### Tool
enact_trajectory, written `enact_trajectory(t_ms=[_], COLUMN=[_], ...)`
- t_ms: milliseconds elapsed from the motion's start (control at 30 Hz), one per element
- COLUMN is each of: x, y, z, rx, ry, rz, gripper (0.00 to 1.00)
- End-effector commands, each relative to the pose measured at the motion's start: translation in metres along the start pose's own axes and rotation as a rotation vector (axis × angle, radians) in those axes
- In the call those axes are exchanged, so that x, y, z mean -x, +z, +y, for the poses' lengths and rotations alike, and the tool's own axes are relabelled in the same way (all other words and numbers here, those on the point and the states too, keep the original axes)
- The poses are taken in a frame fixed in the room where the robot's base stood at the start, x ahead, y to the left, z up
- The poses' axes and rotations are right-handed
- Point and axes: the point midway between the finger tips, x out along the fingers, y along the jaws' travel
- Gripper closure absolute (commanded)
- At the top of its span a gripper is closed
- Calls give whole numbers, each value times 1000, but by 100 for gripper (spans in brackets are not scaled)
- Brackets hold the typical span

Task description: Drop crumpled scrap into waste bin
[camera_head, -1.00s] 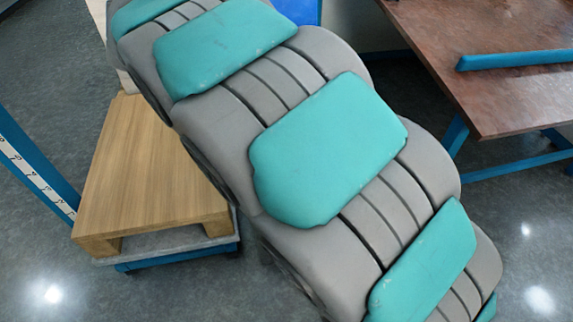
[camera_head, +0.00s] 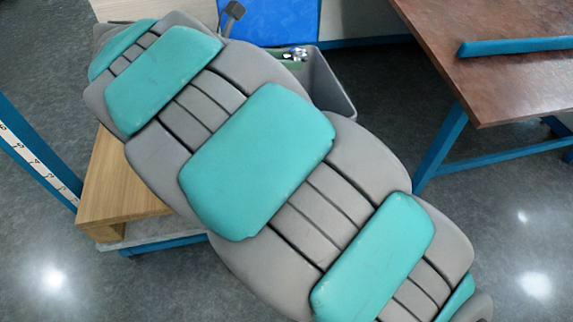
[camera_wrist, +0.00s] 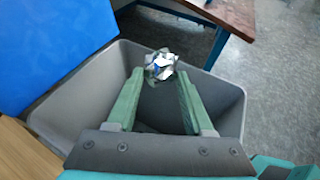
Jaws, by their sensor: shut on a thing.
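In the head view, the scrap (camera_head: 296,53) shows just past my arm, at the bin (camera_head: 336,88). My arm hides much of the bin there. The scrap's exact height over the rim is hard to tell.
A blue panel (camera_head: 280,20) stands behind the bin. A brown table (camera_head: 490,70) with a blue bar (camera_head: 515,46) is at the right. A wooden block (camera_head: 118,188) sits on a low cart at the left. Grey floor is clear between bin and table.

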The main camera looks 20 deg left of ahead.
Motion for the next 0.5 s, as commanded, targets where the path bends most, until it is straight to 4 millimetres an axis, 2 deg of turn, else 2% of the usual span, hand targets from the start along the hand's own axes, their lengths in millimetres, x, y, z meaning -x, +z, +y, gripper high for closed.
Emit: enact_trajectory(t_ms=[200,233,500], x=[0,0,0], y=[0,0,0], z=[0,0,0], rx=[0,0,0], ry=[0,0,-1], rz=[0,-1,-1], gripper=[99,46,16])
